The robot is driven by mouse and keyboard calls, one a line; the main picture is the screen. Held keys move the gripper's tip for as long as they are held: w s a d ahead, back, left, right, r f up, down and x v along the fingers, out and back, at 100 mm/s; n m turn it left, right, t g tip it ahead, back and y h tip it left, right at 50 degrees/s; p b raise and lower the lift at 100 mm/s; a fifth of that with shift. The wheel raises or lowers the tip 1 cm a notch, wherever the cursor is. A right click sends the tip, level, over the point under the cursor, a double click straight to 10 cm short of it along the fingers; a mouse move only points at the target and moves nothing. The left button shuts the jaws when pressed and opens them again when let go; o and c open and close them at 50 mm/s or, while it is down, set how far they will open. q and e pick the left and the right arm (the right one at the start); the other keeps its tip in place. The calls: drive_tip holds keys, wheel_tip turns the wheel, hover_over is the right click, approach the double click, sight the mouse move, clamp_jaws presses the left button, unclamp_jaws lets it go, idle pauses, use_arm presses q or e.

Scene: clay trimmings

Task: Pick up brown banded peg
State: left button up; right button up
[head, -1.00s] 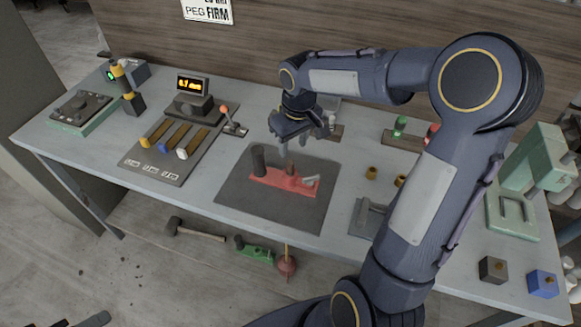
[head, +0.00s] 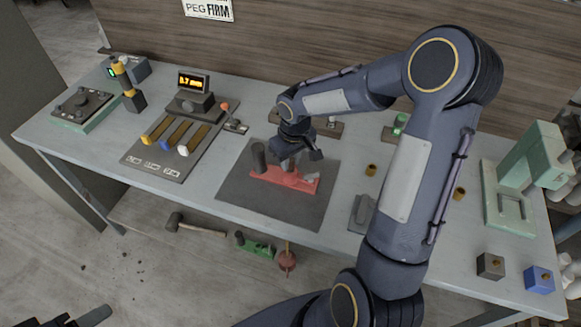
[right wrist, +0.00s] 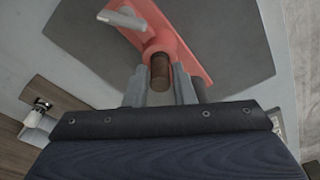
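The brown banded peg (right wrist: 159,72) stands in a red fixture (right wrist: 172,38) and has a dark band. In the head view, my right gripper hides most of it. The red fixture (head: 272,178) lies on a dark mat (head: 240,195) and carries a dark upright cylinder (head: 259,157) and a grey lever (right wrist: 122,18). My right gripper (right wrist: 160,78) points down over the fixture, with one finger on each side of the peg and a narrow gap showing. It also shows in the head view (head: 290,163). A dark part of my left gripper (head: 70,320) shows at the bottom left edge; its fingers are unclear.
A slotted board (head: 165,158) with coloured sliders and a lit display (head: 193,82) stand left of the mat. A green press (head: 520,175) stands at the right end.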

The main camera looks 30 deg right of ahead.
clamp_jaws()
drive_tip(key=shift+r, duration=0.15)
